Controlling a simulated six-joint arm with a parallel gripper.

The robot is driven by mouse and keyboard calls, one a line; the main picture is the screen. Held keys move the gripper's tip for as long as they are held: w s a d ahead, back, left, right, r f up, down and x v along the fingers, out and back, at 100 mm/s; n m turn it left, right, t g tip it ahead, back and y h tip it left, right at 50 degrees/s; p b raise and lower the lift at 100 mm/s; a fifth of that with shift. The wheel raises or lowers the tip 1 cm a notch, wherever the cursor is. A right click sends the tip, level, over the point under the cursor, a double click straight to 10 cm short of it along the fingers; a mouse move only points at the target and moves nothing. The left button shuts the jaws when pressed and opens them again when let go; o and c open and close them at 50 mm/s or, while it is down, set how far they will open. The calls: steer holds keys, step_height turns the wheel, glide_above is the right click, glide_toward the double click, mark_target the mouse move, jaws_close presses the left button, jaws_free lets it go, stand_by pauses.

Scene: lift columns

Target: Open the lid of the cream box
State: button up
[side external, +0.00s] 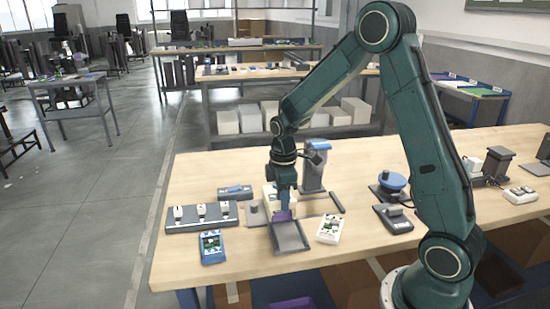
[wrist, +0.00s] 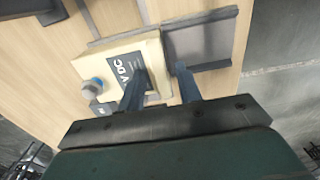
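The cream box (side external: 268,194) stands on the wooden bench, partly hidden behind my gripper (side external: 284,209). In the wrist view the cream box (wrist: 101,68) shows a dark panel with white "V DC" lettering and a round blue-grey knob (wrist: 92,85) near its left edge.
The shallow grey tray (side external: 289,250) lies in front of the box. A white device (side external: 329,229) is right of it; a blue meter (side external: 212,247) and a grey switch panel (side external: 172,226) are left. A grey post (side external: 313,177) stands behind.

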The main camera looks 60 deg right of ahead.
jaws_close()
steer(key=shift+w+d, duration=3.25)
steer(key=shift+w, duration=0.05)
jaws_free()
steer(key=shift+r, duration=0.2)
steer(key=shift+r, duration=2.85)
steer(key=shift+s, duration=0.1)
